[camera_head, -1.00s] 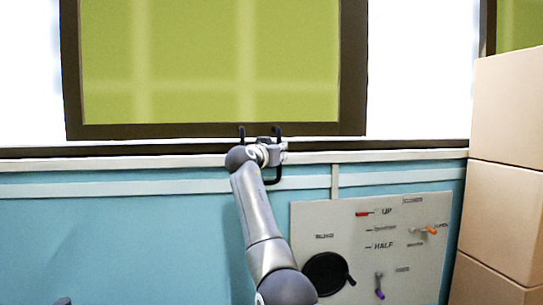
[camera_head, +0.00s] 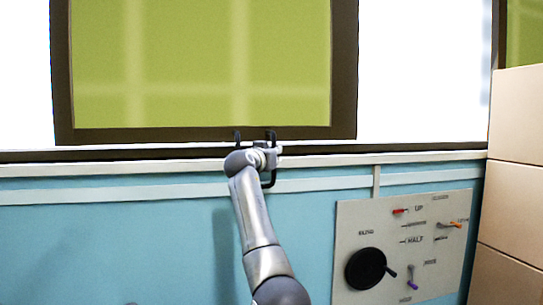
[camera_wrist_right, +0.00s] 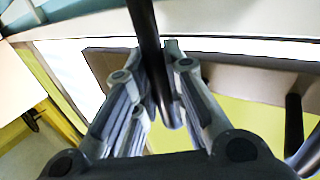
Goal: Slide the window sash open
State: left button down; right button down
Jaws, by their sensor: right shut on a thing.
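The window sash (camera_head: 205,135) is a dark brown frame around a yellow-green pane, in the upper left and middle of the head view. A black handle (camera_head: 270,134) stands at its lower rail. My right gripper (camera_head: 266,156) is at this handle, below the pane. In the right wrist view its fingers (camera_wrist_right: 153,88) are closed around a dark handle bar (camera_wrist_right: 146,25). A second dark post (camera_wrist_right: 293,120) shows at the right there. Bright white gaps lie on both sides of the sash. My left gripper is not in view.
A pale panel (camera_head: 350,220) with a black round knob (camera_head: 366,268) and several coloured levers is on the blue wall (camera_head: 130,240), right of my arm. Stacked tan boxes (camera_head: 515,170) stand at the right edge. A pale ledge (camera_head: 110,168) runs below the window.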

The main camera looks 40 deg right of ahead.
jog(key=c, duration=1.8)
grip_release()
jog(key=shift+w+a+r, duration=0.1)
jog(key=shift+a+r, duration=0.05)
jog(key=shift+r, duration=0.05)
jog(key=o, duration=0.3)
jog(key=shift+w+a+f, duration=0.15)
jog(key=shift+w, duration=0.1)
jog(key=shift+o, duration=0.2)
jog(key=shift+s, duration=0.2)
jog(key=shift+s+a, duration=0.1)
jog(key=v, duration=1.1)
jog(key=shift+a, duration=0.35)
